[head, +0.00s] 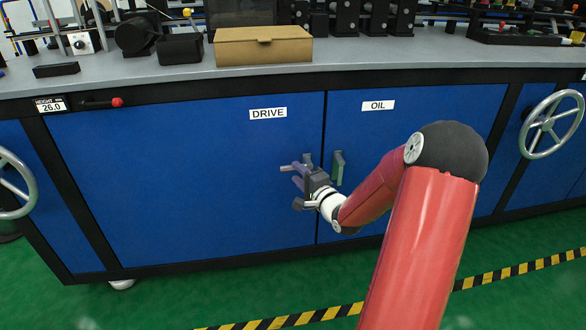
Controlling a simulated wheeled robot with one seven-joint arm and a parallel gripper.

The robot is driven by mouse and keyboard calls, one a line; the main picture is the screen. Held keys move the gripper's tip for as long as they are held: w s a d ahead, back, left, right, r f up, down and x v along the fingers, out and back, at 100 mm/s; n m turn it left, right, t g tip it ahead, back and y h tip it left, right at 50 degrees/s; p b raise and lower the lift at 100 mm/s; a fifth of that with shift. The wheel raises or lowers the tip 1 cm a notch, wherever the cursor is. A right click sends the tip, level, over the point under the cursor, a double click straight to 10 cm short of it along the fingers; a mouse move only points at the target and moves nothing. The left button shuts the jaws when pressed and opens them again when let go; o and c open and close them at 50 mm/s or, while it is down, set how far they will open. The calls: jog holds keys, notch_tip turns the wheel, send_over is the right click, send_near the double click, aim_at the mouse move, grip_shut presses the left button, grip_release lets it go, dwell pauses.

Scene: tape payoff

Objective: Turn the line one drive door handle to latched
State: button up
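The drive door (180,180) is a blue cabinet panel with a white DRIVE label (268,113); it looks closed. A small grey upright piece (308,159) shows just above the gripper, apparently part of the drive door handle. A pale bar points left among my fingers; I cannot tell whether it is the handle lever or a finger. The gripper hides most of the handle, so its turn and any contact are unclear. Finger opening is too small to judge.
The blue oil door (420,125) adjoins on the right, with its upright green handle (338,167) close to my wrist. Handwheels (552,124) flank the cabinet. A cardboard box (262,46) sits on the grey worktop. Striped floor tape (290,320) crosses the green floor.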

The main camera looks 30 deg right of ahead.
aim_at(293, 169)
jog(key=shift+w+a, duration=0.15)
jog(key=shift+w, duration=0.95)
jog(key=shift+w+a, duration=0.1)
jog(key=shift+w, duration=1)
grip_shut()
